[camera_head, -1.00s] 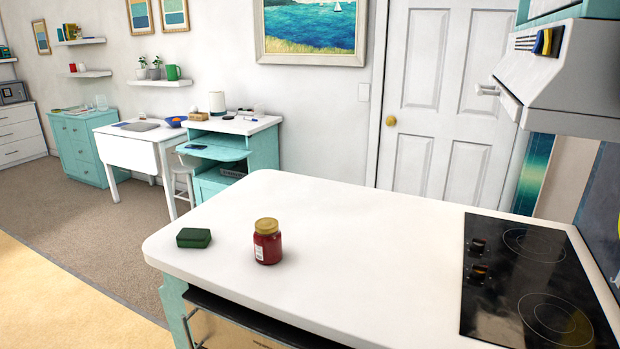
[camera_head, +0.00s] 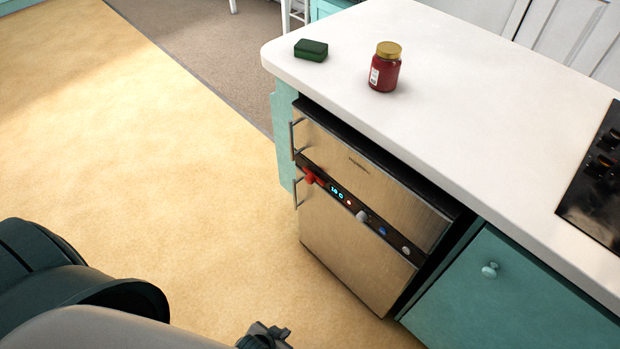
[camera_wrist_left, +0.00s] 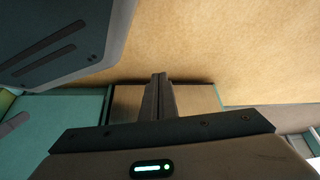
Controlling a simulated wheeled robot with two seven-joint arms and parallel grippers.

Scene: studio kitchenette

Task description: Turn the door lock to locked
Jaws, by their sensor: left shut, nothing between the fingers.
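A steel two-door under-counter appliance (camera_head: 345,250) shows in the head view, with a dark control strip between its doors. A red lever-like knob (camera_head: 313,177) sticks out at the left end of the strip; it may be the lock, but I see no lock markings. A grey knob (camera_head: 361,216) sits further right on the strip. Both doors look closed. My left gripper (camera_head: 268,335) is at the bottom edge of the head view, apart from the appliance. In the left wrist view its fingers (camera_wrist_left: 158,95) are shut and empty. My right gripper is not in view.
A white counter (camera_head: 460,110) overhangs the appliance and bears a red jar (camera_head: 385,67) and a green box (camera_head: 311,50). A black cooktop (camera_head: 597,185) lies at right. A teal cabinet (camera_head: 500,295) stands beside the appliance. The floor (camera_head: 150,150) at left is clear.

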